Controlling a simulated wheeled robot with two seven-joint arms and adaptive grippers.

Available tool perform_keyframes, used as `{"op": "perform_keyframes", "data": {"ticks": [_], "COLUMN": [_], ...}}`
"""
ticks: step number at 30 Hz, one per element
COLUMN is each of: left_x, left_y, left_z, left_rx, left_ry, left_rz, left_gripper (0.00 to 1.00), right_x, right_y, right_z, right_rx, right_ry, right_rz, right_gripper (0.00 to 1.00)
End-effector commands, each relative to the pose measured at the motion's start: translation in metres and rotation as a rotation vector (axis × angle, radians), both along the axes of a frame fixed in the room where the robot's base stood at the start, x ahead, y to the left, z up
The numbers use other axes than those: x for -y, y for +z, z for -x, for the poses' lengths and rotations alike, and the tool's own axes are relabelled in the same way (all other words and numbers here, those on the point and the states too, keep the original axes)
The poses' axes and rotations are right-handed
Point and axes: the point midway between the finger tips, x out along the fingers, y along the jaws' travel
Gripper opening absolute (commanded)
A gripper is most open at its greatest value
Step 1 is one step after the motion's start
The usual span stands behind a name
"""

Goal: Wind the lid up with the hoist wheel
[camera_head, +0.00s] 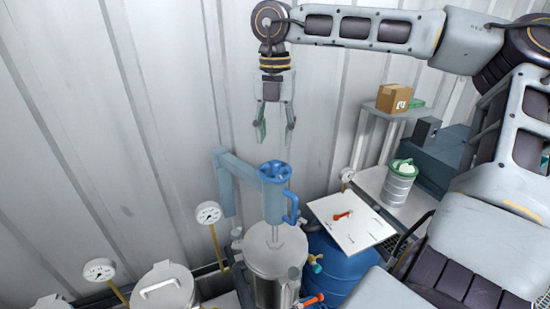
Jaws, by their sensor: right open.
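A blue hoist post (227,185) stands against the wall, with an arm reaching right to a blue hoist cylinder. The blue hoist wheel (274,171) lies on top of the cylinder. A blue handle hangs on the cylinder's right side. Below it, a rod reaches down to the lid (270,245) of a steel vessel (275,292); whether the lid touches the rim is hard to tell. My right gripper (275,133) is open and empty, pointing down, above the wheel and apart from it. My left gripper is not in view.
Another lidded vessel (162,287) stands at lower left. Dial gauges (209,213) rise beside the vessels. A white board (350,222) with a red-handled item lies over a blue drum (340,268). A cardboard box (394,98) sits on a shelf at right. The corrugated wall is close behind.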

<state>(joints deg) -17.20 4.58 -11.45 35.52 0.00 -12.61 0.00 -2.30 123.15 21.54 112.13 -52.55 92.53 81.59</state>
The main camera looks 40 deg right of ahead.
Motion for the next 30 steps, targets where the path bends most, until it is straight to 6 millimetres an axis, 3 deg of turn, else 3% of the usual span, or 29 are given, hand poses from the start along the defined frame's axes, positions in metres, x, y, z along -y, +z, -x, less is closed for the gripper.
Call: {"op": "perform_keyframes", "data": {"ticks": [15,21,30], "left_x": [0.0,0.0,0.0], "left_y": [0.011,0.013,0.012], "left_z": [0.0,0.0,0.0], "left_rx": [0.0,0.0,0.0], "left_ry": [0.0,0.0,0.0], "left_rz": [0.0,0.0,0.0], "left_gripper": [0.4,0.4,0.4], "right_x": [0.0,0.0,0.0], "right_y": [-0.065,-0.077,-0.08], "right_z": [0.0,0.0,0.0], "right_rx": [-0.002,0.0,0.001], "right_ry": [0.0,0.001,0.001], "right_rz": [-0.001,-0.001,-0.001], "right_gripper": [0.47,0.47,0.47]}}
